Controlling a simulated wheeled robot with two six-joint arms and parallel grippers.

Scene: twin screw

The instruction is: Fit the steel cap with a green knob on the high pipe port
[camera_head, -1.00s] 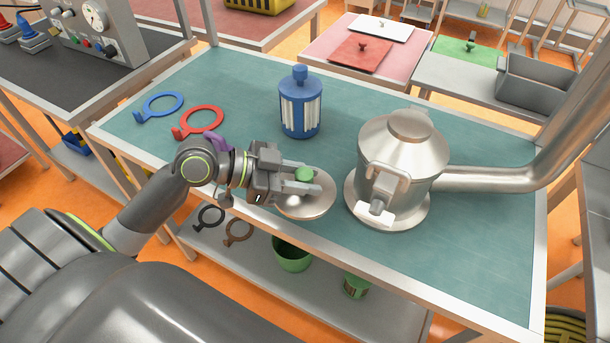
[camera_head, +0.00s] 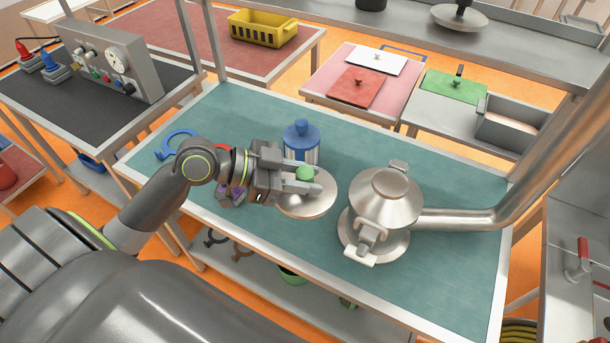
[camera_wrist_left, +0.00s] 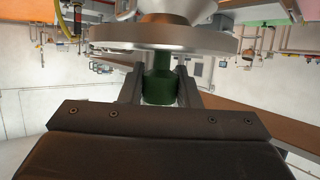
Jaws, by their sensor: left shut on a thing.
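The steel cap (camera_head: 318,203) is a wide, shallow disc with a green knob (camera_head: 305,173) on top. My left gripper (camera_head: 302,180) is shut on the knob and holds the cap level above the teal table. In the left wrist view the green knob (camera_wrist_left: 158,85) sits between the two fingers, with the cap's disc (camera_wrist_left: 165,40) across the picture. A steel vessel (camera_head: 385,205) with a sloped top stands right of the cap, and a thick steel pipe (camera_head: 525,185) rises from it to the right. I cannot make out an open port. My right gripper is not in view.
A blue container (camera_head: 301,140) stands just behind the cap. A blue ring (camera_head: 178,143) lies at the table's left, and a red ring is mostly behind my arm. A high shelf (camera_head: 400,20) bears another steel lid (camera_head: 459,17). The table front (camera_head: 290,245) is clear.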

